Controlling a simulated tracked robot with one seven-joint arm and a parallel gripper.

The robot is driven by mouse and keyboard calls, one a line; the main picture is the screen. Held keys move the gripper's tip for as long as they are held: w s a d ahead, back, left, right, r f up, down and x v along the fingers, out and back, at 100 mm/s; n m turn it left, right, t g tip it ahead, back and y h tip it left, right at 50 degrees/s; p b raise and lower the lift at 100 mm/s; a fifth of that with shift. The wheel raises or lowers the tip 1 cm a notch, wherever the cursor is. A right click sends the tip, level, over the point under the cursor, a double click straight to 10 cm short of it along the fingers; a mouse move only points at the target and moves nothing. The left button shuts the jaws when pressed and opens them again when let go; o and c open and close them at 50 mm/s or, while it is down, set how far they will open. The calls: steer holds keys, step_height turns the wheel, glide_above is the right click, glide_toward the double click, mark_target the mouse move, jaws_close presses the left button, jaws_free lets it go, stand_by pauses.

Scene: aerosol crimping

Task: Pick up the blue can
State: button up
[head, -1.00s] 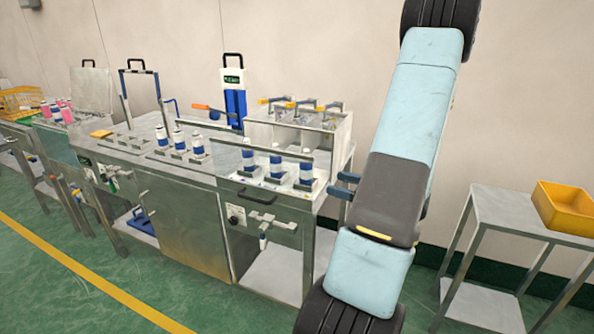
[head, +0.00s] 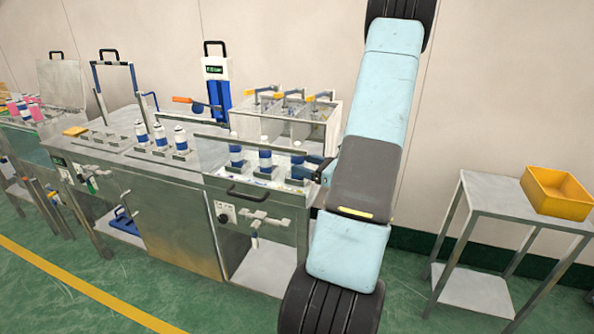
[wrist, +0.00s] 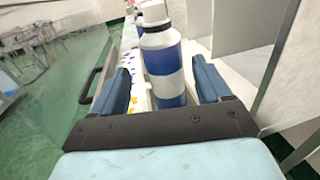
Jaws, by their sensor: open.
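A can with blue and white bands and a narrow white top (wrist: 163,62) stands upright between the two fingers of my gripper (wrist: 160,75) in the wrist view. The fingers are open, one on each side; whether either touches it I cannot tell. In the head view this is the rightmost can (head: 297,157) of a row of three on the steel station, with my gripper (head: 311,168) beside it. The other two blue-banded cans (head: 265,158) and (head: 237,155) stand upright to its left. Part of the rightmost can's lower body is hidden by the gripper.
More white-and-blue cans (head: 160,137) stand left on the bench. A yellow bin (head: 556,190) sits on a steel table at right.

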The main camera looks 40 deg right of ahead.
steer(key=shift+d+x, duration=0.15)
steer(key=shift+x, duration=1.2)
steer(key=shift+d+x, duration=0.15)
steer(key=shift+x, duration=1.15)
steer(key=shift+w+f, duration=0.1)
steer(key=shift+f, duration=0.1)
steer(key=shift+c, duration=0.3)
steer(key=c, duration=1.1)
